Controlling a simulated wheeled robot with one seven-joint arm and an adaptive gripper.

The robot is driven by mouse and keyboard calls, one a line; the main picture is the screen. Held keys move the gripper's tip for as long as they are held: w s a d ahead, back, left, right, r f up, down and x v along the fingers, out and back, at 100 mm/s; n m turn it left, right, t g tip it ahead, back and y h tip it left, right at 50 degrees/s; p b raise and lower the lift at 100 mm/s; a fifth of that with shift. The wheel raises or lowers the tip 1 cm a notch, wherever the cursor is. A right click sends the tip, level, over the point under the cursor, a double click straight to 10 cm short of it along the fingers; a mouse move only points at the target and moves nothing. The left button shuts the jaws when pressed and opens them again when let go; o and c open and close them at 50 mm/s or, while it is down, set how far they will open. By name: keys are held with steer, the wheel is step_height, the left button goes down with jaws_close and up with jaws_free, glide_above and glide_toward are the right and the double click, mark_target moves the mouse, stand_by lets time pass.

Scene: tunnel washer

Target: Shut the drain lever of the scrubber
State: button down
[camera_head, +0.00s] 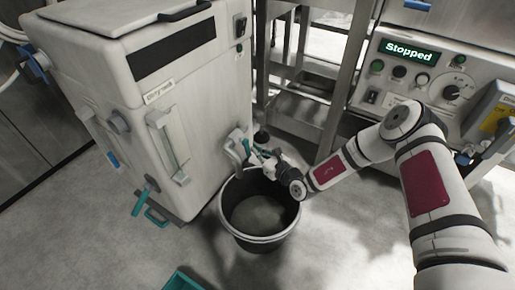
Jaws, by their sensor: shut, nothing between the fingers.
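The scrubber (155,103) is a white cabinet at the left with a dark panel on top. A grey drain outlet (235,148) sticks out low on its right side, above a black bucket (237,236). A small teal part (246,147), seemingly the drain lever, shows at this outlet. My gripper (259,157) is shut and empty, just right of the outlet and above the bucket's far rim. It is small here and partly overlaps the outlet, so I cannot tell whether it touches the lever or how far the lever is turned.
Another teal lever (147,190) shows on the scrubber's front lower corner. A teal tray (185,280) lies at the bottom edge. A metal rack (300,100) stands behind my gripper. A control panel at the right has a green "Stopped" display (408,51). The floor in front is mostly clear.

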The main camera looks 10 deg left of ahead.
steer(key=shift+s+f, duration=0.45)
steer(key=shift+f, duration=0.05)
steer(key=shift+s+a, duration=0.15)
steer(key=shift+w+a+f, duration=0.1)
steer(key=shift+w+a, duration=0.05)
steer(key=shift+w, duration=0.05)
stand_by(0.5)
steer(key=p+v, duration=0.6)
steer(key=v, duration=0.4)
steer(key=shift+p, duration=0.3)
